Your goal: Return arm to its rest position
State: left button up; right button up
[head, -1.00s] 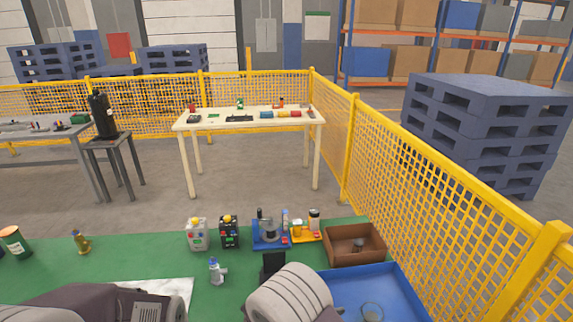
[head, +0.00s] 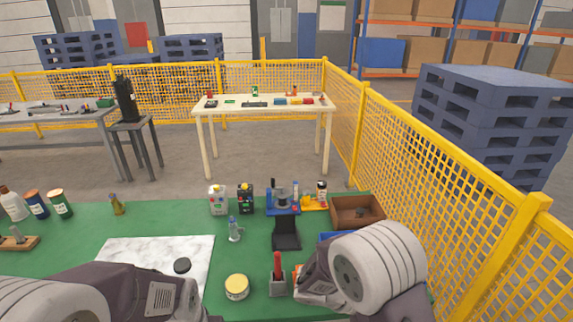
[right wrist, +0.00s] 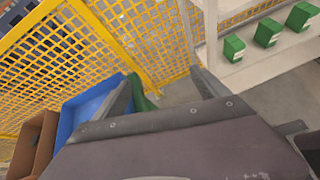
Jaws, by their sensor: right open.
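My right arm (head: 375,268) is folded at the lower right of the head view, over the right part of the green bench (head: 75,228). In the right wrist view my right gripper (right wrist: 165,92) has its two fingers spread apart with nothing between them. It points past the blue tray (right wrist: 88,108) toward the yellow mesh fence (right wrist: 120,35). My left arm (head: 120,295) crosses the lower left of the head view, and its fingers do not show.
A red-handled tool (head: 277,266) in a grey holder and a yellow-lidded jar (head: 237,287) stand near my right arm. A brown box (head: 357,211) is behind it. A white shelf (right wrist: 240,65) with green boxes (right wrist: 267,32) is at right in the wrist view.

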jog(key=s+d+m+g+y, duration=0.1)
jog(key=s+m+g+y, duration=0.2)
jog(key=s+m+y, duration=0.5)
jog(key=w+a+f+m+t+y, duration=0.1)
jog(key=a+m+t+y, duration=0.3)
jog(key=a+m, duration=0.4)
jog(key=shift+a+f, duration=0.45)
jog(key=shift+f, duration=0.45)
